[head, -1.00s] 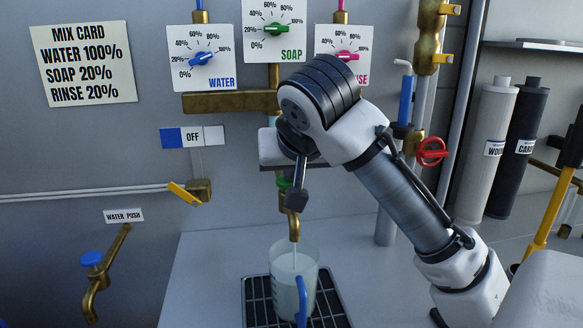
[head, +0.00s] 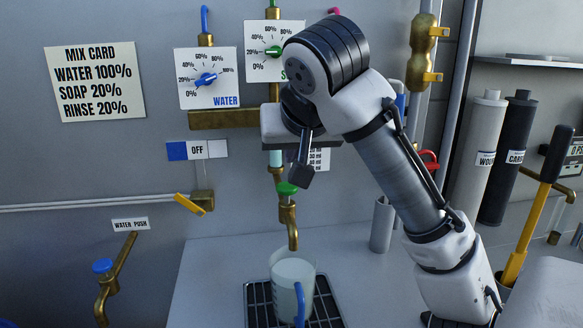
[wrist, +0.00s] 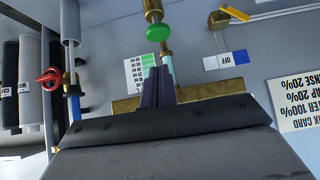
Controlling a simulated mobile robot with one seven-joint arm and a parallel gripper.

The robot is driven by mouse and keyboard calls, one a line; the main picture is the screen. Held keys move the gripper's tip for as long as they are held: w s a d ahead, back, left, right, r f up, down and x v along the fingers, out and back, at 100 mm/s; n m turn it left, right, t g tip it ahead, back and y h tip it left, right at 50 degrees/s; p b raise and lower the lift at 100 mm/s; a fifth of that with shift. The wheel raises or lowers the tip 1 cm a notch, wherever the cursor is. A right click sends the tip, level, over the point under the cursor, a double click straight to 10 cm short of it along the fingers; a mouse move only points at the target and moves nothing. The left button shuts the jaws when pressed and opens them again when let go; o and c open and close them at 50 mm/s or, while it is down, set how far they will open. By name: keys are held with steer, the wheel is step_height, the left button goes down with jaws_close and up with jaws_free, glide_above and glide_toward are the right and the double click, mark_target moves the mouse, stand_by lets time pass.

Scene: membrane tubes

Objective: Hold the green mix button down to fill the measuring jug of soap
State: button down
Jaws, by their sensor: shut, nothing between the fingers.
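The green mix button (head: 287,188) sits on top of a brass spout tap (head: 292,232) and is uncovered; it also shows in the wrist view (wrist: 159,32). My gripper (head: 302,180) is shut and empty, fingers pointing down, just above and slightly right of the button in the head view. In the wrist view its dark fingertips (wrist: 158,70) show apart from the button. The clear measuring jug (head: 292,275) with a blue handle stands under the spout and holds pale liquid. No stream is visible at the spout now.
The jug stands on a dark drain grate (head: 258,300). A water dial (head: 208,78) and a soap dial (head: 274,52) are on the wall, beside a mix card (head: 95,80). A red valve (head: 430,160) is partly behind my arm. A water push tap (head: 103,268) is at left.

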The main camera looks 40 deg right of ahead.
steer(key=v, duration=0.5)
steer(key=shift+r, duration=0.1)
steer(key=shift+r, duration=0.1)
stand_by(0.3)
